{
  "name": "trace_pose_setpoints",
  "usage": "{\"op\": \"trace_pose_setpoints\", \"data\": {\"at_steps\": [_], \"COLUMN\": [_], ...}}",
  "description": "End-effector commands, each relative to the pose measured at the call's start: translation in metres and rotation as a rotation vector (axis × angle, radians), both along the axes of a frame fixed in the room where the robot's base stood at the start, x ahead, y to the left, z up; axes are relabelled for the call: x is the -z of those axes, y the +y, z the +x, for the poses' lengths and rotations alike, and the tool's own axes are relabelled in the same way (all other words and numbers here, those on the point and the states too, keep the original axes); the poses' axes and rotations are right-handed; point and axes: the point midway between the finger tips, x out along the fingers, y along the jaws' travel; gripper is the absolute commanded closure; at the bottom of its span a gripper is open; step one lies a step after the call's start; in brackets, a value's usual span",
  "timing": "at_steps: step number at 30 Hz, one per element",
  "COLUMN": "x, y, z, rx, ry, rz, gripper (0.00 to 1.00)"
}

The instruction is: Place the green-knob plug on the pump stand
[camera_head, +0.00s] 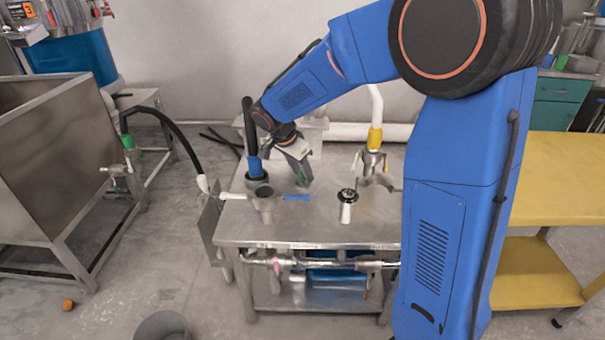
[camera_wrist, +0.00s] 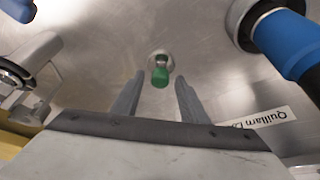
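The green-knob plug (camera_wrist: 160,74) stands on a steel surface in the wrist view, with a small metal collar beside its green knob. In the head view its green (camera_head: 301,175) shows small beneath my gripper. My gripper (camera_wrist: 160,80) is open, with one finger to each side of the knob and a visible gap on both sides. In the head view my gripper (camera_head: 303,178) points down over the back left of the steel table (camera_head: 290,232). I take this table for the pump stand, but the pictures do not name it. The plug's lower part is hard to make out.
A blue-collared hose fitting (camera_head: 254,167) stands close left of my gripper; it also shows in the wrist view (camera_wrist: 290,42). A yellow-collared pipe fitting (camera_head: 374,140) stands at the right. A blue strip (camera_head: 296,198) lies between.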

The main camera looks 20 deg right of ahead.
Motion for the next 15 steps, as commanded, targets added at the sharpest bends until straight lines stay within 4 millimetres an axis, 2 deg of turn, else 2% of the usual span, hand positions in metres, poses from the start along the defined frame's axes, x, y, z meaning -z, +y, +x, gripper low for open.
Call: {"op": "trace_pose_setpoints", "data": {"at_steps": [9, 15], "x": [-0.057, -0.085], "y": [0.021, 0.032], "z": [-0.01, -0.016], "rx": [-0.002, -0.002], "ry": [-0.002, -0.002], "rz": [0.001, 0.0], "gripper": [0.61, 0.61]}}
